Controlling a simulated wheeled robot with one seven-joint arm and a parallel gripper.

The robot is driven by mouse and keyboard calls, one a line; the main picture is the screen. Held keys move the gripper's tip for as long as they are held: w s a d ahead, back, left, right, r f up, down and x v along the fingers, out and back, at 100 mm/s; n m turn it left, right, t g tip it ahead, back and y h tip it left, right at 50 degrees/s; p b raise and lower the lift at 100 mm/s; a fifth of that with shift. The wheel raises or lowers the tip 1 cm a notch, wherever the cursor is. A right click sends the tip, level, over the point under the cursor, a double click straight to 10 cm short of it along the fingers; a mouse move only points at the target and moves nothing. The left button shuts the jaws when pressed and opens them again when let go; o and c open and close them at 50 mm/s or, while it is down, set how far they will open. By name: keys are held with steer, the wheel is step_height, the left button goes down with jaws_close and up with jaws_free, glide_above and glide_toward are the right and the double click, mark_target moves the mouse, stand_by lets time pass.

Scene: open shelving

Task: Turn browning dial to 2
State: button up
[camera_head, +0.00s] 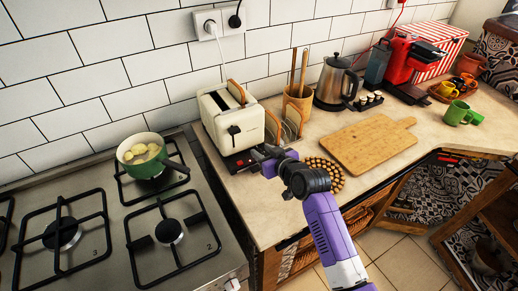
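A cream toaster (225,117) stands on the counter just right of the stove, against the tiled wall. A black lever (234,131) is on its front face, and a bread slice (237,90) sticks out of its top. I cannot make out the browning dial or its setting at this size. My gripper (258,155) is close to the lower right front corner of the toaster. Its fingers are small and dark against the dark base there, so I cannot tell whether they touch the toaster or are open or shut.
A bread rack (293,120) stands right of the toaster, with a utensil pot (297,102) behind. A round woven mat (333,176) lies beside my wrist. A cutting board (368,144) and kettle (337,82) are farther right. A green pot (142,156) sits on the stove (105,233).

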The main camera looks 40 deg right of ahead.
steer(key=shift+x, duration=1.2)
jaws_close()
